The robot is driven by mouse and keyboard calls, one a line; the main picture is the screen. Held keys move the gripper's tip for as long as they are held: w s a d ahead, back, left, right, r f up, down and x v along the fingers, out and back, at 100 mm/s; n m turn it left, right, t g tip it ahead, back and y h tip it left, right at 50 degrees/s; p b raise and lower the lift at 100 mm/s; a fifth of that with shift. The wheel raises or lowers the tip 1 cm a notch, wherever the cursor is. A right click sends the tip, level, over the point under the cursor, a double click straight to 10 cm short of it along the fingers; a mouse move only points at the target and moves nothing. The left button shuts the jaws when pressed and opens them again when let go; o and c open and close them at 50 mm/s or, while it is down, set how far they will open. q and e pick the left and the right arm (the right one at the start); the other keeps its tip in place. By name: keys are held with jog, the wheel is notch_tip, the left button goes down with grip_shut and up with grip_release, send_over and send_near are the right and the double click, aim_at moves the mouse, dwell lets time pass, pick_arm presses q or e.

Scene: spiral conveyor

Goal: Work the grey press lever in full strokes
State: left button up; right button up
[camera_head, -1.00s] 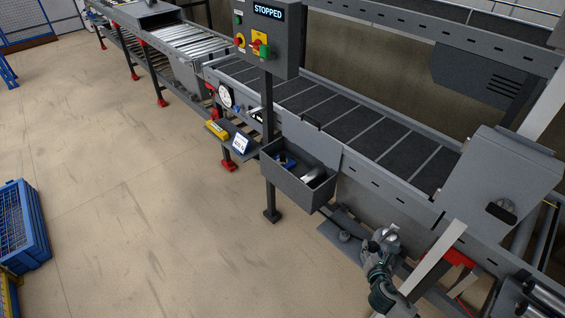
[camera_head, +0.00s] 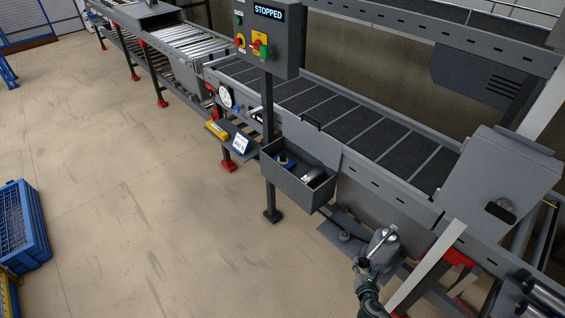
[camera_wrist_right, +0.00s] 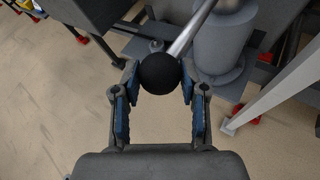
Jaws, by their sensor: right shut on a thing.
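The press lever is a pale grey rod (camera_head: 380,243) on a grey cylindrical press body (camera_head: 387,248), low beside the conveyor. In the right wrist view the rod (camera_wrist_right: 193,29) rises from the press body (camera_wrist_right: 223,45) and ends in a black ball knob (camera_wrist_right: 159,73). My right gripper (camera_head: 362,265) is at the outer end of the lever. In the wrist view, its fingers (camera_wrist_right: 159,80) are shut on the knob, one on each side. My left gripper is not in view.
A grey bin (camera_head: 294,187) with several parts hangs on the conveyor frame. Above it is a control box (camera_head: 270,38) reading STOPPED. A pale slanted leg (camera_head: 427,268) stands close to the right of my right gripper. The floor (camera_head: 150,200) at left is open.

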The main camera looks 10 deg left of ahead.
jog(key=o, duration=1.3)
jog(key=shift+w+d, duration=0.1)
jog(key=shift+d, duration=0.05)
jog(key=shift+o, duration=0.2)
jog(key=shift+s+r+p, duration=0.2)
jog(key=shift+s+p, duration=0.1)
jog(key=shift+p, duration=0.1)
jog(key=p+v, duration=0.3)
jog(key=v, duration=0.1)
jog(key=shift+s+r+p, duration=0.25)
jog(key=shift+s+p, duration=0.05)
jog(key=shift+p, duration=0.1)
jog(key=shift+p+v, duration=0.5)
jog(key=shift+v, duration=0.3)
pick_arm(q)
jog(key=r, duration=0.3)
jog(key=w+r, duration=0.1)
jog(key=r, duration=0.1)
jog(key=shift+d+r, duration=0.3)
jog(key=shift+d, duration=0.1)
pick_arm(e)
jog(key=shift+f, duration=0.2)
